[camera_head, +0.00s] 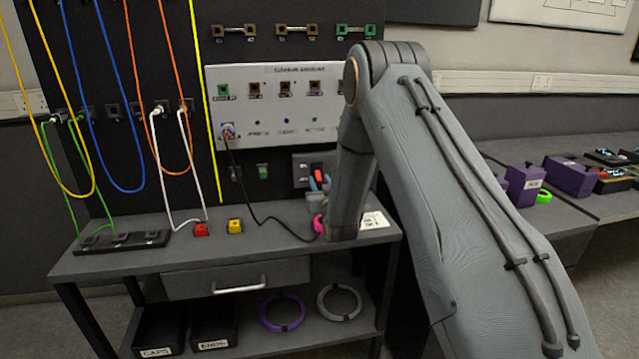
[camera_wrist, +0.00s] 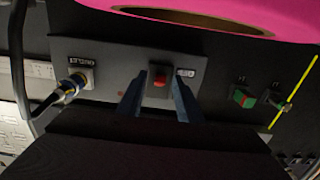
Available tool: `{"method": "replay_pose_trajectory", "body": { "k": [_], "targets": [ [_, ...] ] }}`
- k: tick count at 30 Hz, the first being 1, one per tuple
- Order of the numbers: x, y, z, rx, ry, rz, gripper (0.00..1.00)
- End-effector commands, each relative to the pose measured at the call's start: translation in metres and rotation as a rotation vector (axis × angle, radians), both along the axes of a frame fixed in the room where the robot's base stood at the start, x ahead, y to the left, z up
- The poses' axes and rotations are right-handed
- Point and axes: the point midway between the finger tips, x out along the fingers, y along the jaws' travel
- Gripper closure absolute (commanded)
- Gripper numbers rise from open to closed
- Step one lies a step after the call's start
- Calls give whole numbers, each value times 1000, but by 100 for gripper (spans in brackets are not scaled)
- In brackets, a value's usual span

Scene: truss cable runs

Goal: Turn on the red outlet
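A grey outlet panel (camera_wrist: 105,58) fills the middle of the wrist view, which looks upside down. Its red switch (camera_wrist: 160,79) sits in a dark housing. A labelled socket with a plugged-in cable (camera_wrist: 76,84) is on the same panel, and a small red dot (camera_wrist: 121,94) lies between them. My gripper (camera_wrist: 157,106) is open, with one dark blue finger on either side of the switch in this picture. I cannot tell whether they touch it. In the head view the panel (camera_head: 301,172) is on the back wall above the bench, partly hidden by my arm; my gripper (camera_head: 319,182) is in front of it.
A pink ring (camera_wrist: 215,17) fills the top of the wrist view. A black cable (camera_head: 255,215) runs from the white panel (camera_head: 270,110) over the bench. A green switch (camera_wrist: 243,97) is beside the panel.

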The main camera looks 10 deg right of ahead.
Motion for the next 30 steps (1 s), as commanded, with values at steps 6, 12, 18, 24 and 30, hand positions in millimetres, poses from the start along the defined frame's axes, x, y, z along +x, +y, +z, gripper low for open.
{"method": "replay_pose_trajectory", "body": {
  "k": [6, 12, 18, 24, 30],
  "targets": [
    [0, 0, 0, 0, 0, 0, 91],
    [0, 0, 1, 0, 0, 0, 100],
    [-1, 0, 5, 0, 30, 0, 100],
    [-2, 0, 13, 0, 129, 0, 100],
    [-2, 0, 24, 0, 294, 0, 100]
  ]
}}
